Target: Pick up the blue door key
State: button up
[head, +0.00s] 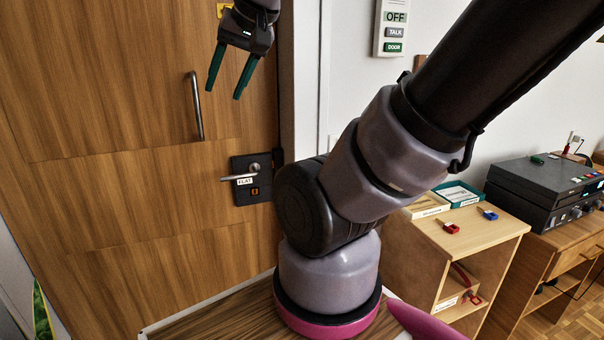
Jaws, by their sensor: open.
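The blue door key (488,213) lies on the top of the small wooden cabinet (463,241) at the right of the head view. A red key (449,226) lies to its left on the same top. My gripper (226,87) is at the upper left, in front of the wooden door. Its two green fingers are apart, with nothing between them. It is far from the blue key, and my arm spans the space between them.
Trays (458,193) sit behind the keys on the cabinet top. A dark grey device (545,186) stands on the desk to the right. The wooden door (120,150) has a lever handle (238,177) and a vertical bar (197,106). A wall panel (392,28) hangs above.

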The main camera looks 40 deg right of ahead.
aim_at(489, 215)
jog(key=z, duration=2.55)
jog(key=u, duration=2.65)
jog(key=z, duration=2.55)
